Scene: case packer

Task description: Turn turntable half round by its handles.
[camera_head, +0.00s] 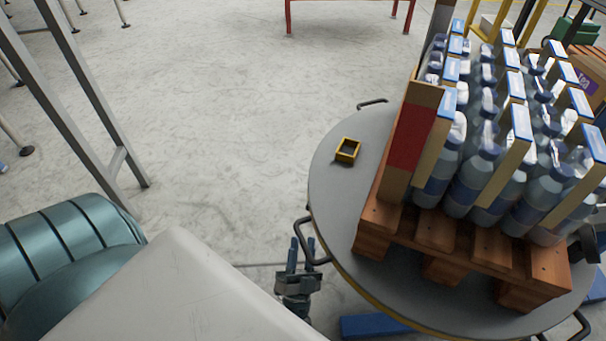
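The turntable (335,200) is a round grey disc with a yellowish rim, at the right of the head view. Dark handles stick out from its rim: a near-left handle (302,228), a far handle (372,102) and a handle at the lower right (583,328). My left gripper (302,243) points away from me at the near-left handle. Its two fingers are apart, with the handle's bar at or between their tips; I cannot tell whether they touch it. A dark part at the right edge may be my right gripper (583,246); its fingers cannot be made out.
A wooden pallet (437,232) loaded with bottles (470,180) and cardboard dividers stands on the turntable. A grey metal frame (95,95) stands at the left. The floor between is clear.

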